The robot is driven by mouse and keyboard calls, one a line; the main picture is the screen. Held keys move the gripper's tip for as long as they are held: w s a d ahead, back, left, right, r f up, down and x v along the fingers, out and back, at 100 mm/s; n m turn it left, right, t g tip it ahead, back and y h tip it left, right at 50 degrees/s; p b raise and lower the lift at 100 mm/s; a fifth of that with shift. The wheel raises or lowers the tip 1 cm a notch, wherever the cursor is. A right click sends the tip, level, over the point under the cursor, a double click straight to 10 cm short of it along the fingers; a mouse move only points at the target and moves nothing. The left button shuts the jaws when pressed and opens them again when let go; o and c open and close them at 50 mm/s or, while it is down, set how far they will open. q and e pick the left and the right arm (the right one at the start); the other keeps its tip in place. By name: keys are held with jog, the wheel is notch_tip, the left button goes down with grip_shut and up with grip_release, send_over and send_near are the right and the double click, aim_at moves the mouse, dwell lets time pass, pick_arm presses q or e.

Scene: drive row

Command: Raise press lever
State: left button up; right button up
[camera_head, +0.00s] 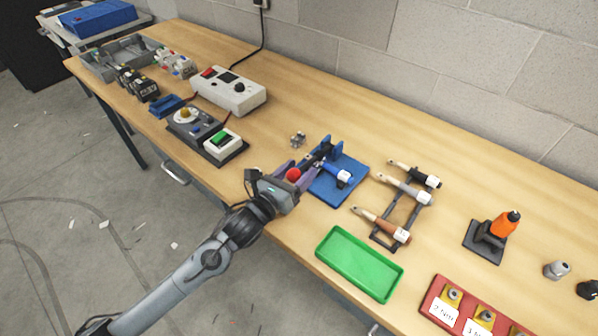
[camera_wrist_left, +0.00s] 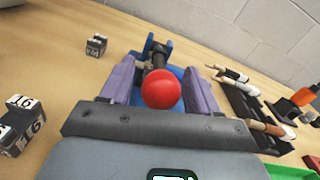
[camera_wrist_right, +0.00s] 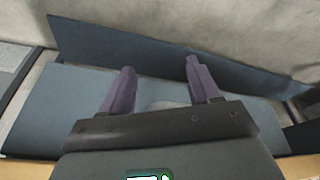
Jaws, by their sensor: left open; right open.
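The press stands on a blue base (camera_head: 338,183) near the middle of the bench. Its lever is a dark bar ending in a red ball knob (camera_head: 293,174). In the left wrist view the red knob (camera_wrist_left: 161,89) sits between the two purple fingers, with the dark lever (camera_wrist_left: 157,58) behind it. My left gripper (camera_head: 307,168) is open around the knob, with small gaps visible on both sides. My right gripper (camera_wrist_right: 157,82) is open and empty in its own wrist view, over a blue-grey surface; it is not in the head view.
A rack of screwdriver-like tools (camera_head: 390,232) stands right of the press, with a green tray (camera_head: 358,264) in front. A control box (camera_head: 229,91) and a green-button box (camera_head: 222,143) lie to the left. An orange tool (camera_head: 505,224) stands further right.

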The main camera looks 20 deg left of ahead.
pick_arm(q)
jog(key=shift+w+d, duration=0.1)
jog(key=shift+w, duration=0.2)
grip_shut()
